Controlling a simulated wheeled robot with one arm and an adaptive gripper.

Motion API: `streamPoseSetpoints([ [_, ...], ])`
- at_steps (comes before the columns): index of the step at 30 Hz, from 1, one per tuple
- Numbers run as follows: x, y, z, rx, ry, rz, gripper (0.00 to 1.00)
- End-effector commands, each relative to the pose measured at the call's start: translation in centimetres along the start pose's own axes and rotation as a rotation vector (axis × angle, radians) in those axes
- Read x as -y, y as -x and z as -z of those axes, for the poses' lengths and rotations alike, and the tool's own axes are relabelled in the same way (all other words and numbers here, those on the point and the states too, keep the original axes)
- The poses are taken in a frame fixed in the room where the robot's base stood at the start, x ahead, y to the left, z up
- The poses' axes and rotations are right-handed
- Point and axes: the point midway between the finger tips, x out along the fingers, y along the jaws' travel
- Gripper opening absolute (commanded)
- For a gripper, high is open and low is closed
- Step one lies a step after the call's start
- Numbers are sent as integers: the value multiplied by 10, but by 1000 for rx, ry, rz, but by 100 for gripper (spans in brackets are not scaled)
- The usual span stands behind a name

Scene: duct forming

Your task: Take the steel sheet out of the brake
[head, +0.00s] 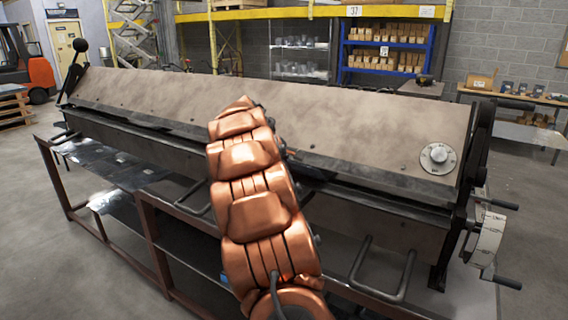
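The brake (330,125) is a long grey-brown machine running across the view, with dark edges along its front and a dial (438,157) at its right end. My copper-coloured arm reaches up to the brake's front and covers part of its middle. My gripper does not show; it is out of sight beyond the arm's far end. No steel sheet can be made out clearly in the brake's front gap, part of which is behind my arm. Shiny metal sheets (100,163) lie on the rack at the left front.
A dark red-brown metal rack (150,232) stands along the brake's front. Handles and a curved scale (488,240) stick out at the brake's right end. Shelves with boxes (385,45) stand behind, and an orange forklift (40,72) is at the far left. Open floor shows at left.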

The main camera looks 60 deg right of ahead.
Motion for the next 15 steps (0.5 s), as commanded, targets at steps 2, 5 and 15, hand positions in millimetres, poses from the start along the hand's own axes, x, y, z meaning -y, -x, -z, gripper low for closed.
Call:
streamPoseSetpoints([
  [2, 0, 0, 0, -1, 0, -1, 0],
  [5, 0, 1, 0, -1, 0, -2, 0],
  [15, 23, 20, 0, -1, 1, -1, 0],
])
